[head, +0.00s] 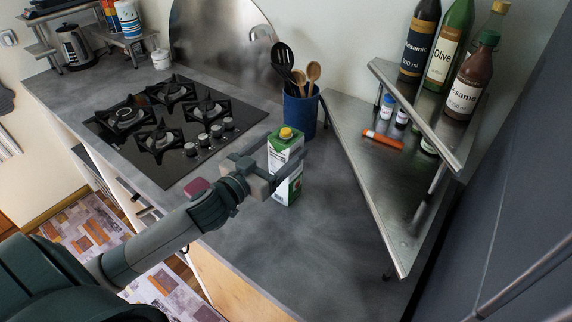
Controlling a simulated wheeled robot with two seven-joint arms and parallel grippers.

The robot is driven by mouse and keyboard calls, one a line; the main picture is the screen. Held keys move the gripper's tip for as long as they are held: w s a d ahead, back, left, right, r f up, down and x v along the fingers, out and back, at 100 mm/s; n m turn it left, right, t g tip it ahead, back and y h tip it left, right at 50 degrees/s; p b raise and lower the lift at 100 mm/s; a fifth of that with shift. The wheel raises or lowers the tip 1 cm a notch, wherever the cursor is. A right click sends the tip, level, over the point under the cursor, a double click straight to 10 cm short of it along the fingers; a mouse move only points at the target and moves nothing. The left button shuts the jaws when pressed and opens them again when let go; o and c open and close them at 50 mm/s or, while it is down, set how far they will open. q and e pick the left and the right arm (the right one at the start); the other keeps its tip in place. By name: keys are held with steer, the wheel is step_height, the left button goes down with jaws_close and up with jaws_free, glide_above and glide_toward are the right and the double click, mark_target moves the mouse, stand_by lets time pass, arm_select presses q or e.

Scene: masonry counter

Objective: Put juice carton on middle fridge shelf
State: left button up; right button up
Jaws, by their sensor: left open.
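The juice carton (287,143) is white and green with a yellow cap and stands upright on the grey counter, right of the hob. My left gripper (280,160) is open at the carton, with its fingers to either side. It partly covers the carton's front; I cannot tell whether the fingers touch it. My right gripper is not in view. No open fridge or fridge shelf shows. A tall dark grey panel (500,190) with a bar handle fills the right side; I cannot tell whether it is the fridge.
A blue utensil pot (300,112) stands just behind the carton. A metal corner rack (400,200) with bottles and small jars stands to the right. The black gas hob (170,125) lies left. A small maroon block (197,187) is beside my arm. The front counter (290,245) is clear.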

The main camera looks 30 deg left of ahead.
arm_select(q)
steer(key=shift+w, duration=0.15)
steer(key=shift+w+d+p, duration=0.25)
steer(key=shift+w+p, duration=0.3)
steer(key=w, duration=0.1)
steer(key=w+p, duration=0.1)
steer(key=w, duration=0.1)
steer(key=shift+d+f+p, duration=0.15)
steer(key=shift+d+p, duration=0.15)
steer(key=shift+d, duration=0.1)
steer(key=shift+w+f, duration=0.2)
steer(key=shift+w, duration=0.2)
steer(key=shift+d, duration=0.1)
steer(key=c, duration=1.8)
steer(key=shift+r, duration=0.15)
jaws_close()
steer(key=shift+r, duration=0.1)
